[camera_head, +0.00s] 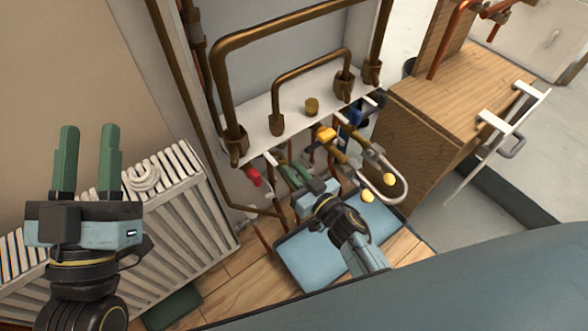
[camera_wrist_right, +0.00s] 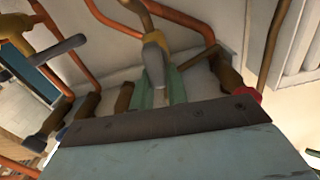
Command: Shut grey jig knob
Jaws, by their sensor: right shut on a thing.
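The grey jig knob (camera_wrist_right: 155,60) shows in the right wrist view as a light grey lever below a brass fitting. My right gripper (camera_wrist_right: 157,92) has its green fingers on either side of its lower end and is shut on it. In the head view my right gripper (camera_head: 289,172) reaches under the white pipe shelf, and its fingers hide the knob there. My left gripper (camera_head: 90,132) is open and empty, pointing up in front of the white radiator.
A red handle (camera_head: 253,176) is left of my right gripper. A yellow valve (camera_head: 326,134) and a blue valve (camera_head: 353,113) are to its right. Copper pipes surround it closely. A blue-grey tray (camera_head: 318,262) lies on the floor below. A wooden cabinet (camera_head: 460,88) stands at right.

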